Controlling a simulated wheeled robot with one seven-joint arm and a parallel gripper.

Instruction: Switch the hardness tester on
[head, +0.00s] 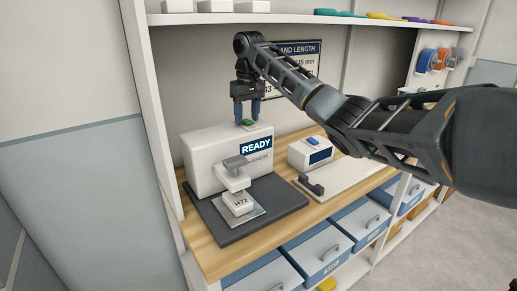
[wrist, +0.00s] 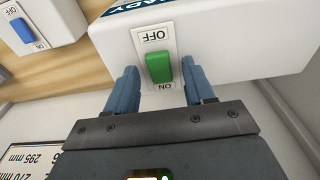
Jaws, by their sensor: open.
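The hardness tester (head: 207,160) is a white box on a dark base plate at the left of the bench. Its display (head: 256,146) reads READY. A green slide switch (head: 248,122) is on its top; in the wrist view the green switch (wrist: 159,67) lies at the ON end of its white plate, away from the OFF label. My gripper (head: 246,113) points down over the tester's top. Its blue fingers are open on either side of the switch, with gaps, holding nothing. Whether the fingertips touch the tester's top is not clear.
A smaller white device (head: 309,155) with a blue switch (head: 312,141) stands to the right. A white block marked H72 (head: 239,204) is under the tester's arm. A shelf (head: 210,18) runs above, and a wall chart (head: 304,85) hangs behind my arm. Blue drawers (head: 318,255) are below.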

